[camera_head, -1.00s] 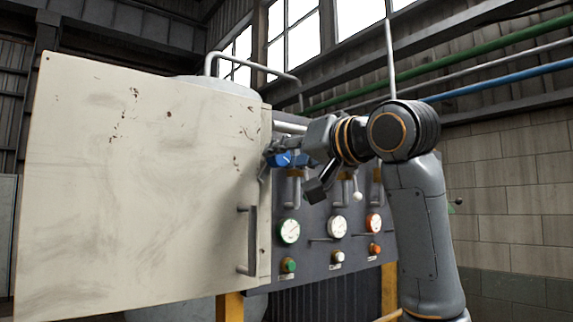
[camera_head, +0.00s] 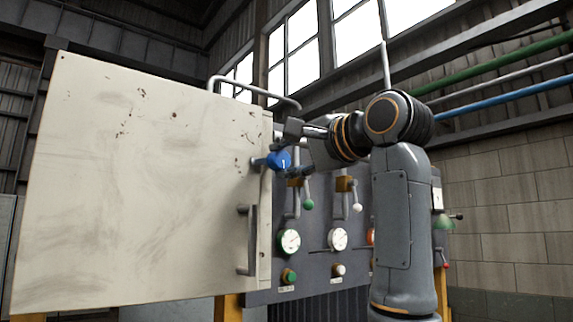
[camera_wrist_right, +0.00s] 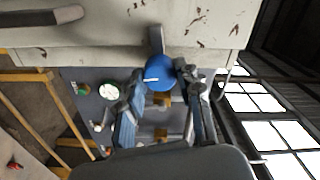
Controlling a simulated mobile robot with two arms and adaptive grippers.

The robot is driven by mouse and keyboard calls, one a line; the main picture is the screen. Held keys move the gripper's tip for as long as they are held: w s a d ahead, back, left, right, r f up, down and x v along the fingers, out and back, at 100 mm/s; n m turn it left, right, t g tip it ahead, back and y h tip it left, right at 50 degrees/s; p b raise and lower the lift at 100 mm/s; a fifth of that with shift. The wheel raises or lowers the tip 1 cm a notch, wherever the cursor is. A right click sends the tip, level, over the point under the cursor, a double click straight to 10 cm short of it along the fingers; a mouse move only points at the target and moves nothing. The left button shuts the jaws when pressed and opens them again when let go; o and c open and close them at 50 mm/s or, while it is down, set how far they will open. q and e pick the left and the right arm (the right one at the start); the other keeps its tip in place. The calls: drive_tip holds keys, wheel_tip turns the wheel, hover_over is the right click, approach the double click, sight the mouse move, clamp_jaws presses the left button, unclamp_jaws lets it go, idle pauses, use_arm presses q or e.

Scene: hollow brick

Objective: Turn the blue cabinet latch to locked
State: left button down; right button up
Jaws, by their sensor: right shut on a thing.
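The blue cabinet latch (camera_head: 279,160) is a round knob at the right edge of the cream cabinet door (camera_head: 140,180), with a short white mark on its face. In the right wrist view the knob (camera_wrist_right: 160,74) sits between my two fingertips, with a grey bar behind it reaching onto the door. My right gripper (camera_head: 284,150) is shut on the latch; one finger shows above it, the other is mostly hidden in the head view. It also shows in the right wrist view (camera_wrist_right: 160,82). My left gripper is out of view.
A dark panel with gauges (camera_head: 289,242), small levers (camera_head: 357,205) and push buttons (camera_head: 289,275) lies right of and below the latch. A grey door handle (camera_head: 248,240) stands out below it. Pipes (camera_head: 505,98) run along the back wall.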

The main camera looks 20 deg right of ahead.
drive_tip(key=shift+m, duration=0.6)
drive_tip(key=o, duration=1.2)
drive_tip(key=shift+c, duration=0.2)
drive_tip(key=shift+s+d, duration=0.1)
drive_tip(key=shift+s, duration=0.05)
drive_tip(key=v, duration=1.1)
drive_tip(key=shift+s, duration=0.3)
